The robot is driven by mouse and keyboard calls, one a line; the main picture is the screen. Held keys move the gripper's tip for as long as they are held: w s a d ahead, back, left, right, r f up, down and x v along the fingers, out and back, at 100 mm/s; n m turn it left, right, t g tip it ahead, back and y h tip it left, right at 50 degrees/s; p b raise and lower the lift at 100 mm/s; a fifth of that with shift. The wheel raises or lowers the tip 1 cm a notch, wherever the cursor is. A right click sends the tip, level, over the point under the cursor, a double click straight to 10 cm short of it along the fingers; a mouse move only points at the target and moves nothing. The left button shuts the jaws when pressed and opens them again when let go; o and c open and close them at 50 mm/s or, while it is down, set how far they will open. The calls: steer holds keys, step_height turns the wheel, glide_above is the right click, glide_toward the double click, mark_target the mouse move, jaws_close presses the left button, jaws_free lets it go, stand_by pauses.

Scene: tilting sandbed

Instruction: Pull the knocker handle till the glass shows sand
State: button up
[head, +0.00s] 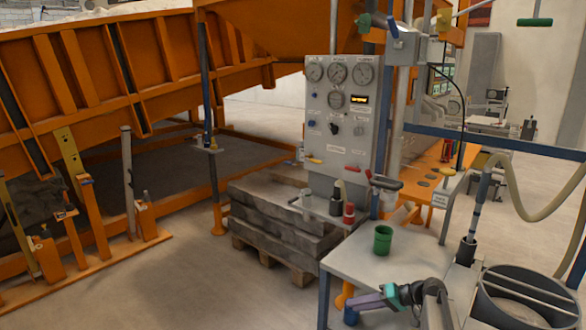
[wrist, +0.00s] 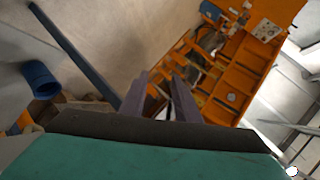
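A green bar handle (head: 534,22) hangs on a thin cord at the top right of the head view; it may be the knocker handle, but I cannot tell for sure. I cannot clearly pick out the glass or any sand in it. My gripper (head: 356,303) is low in the head view, by the front edge of the grey table, far below and left of the green bar. In the wrist view its two purple fingers (wrist: 161,76) stand apart with nothing between them, so it is open and empty.
A green cup (head: 383,240) stands on the grey table (head: 350,266). A round dark-rimmed bin (head: 505,283) and a pale hose (head: 522,205) are at right. The floor at left front is clear.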

steer(key=s+a+f+g+h, duration=0.1)
steer(key=s+a+f+g, duration=0.1)
steer(key=s+a+f, duration=0.5)
steer(key=s+a+f+g+h, duration=0.1)
steer(key=s+a+f+g, duration=0.2)
steer(key=s+f, duration=0.7)
steer(key=s+a+f+g+h, duration=0.2)
steer(key=s+a+f, duration=0.3)
steer(key=s+f, duration=0.4)
steer(key=s+d+f+g+h, duration=0.1)
steer(key=s+f+h, duration=0.15)
steer(key=s, duration=0.55)
steer(key=s+d+f+g+h, duration=0.15)
steer(key=s+f, duration=0.25)
steer(key=s, duration=0.4)
steer(key=s+d+m+h, duration=0.1)
steer(key=s+d+h, duration=0.2)
steer(key=d, duration=0.4)
steer(key=shift+s+d+f+h, duration=0.25)
steer(key=shift+s+h, duration=0.05)
steer(key=shift+s, duration=0.55)
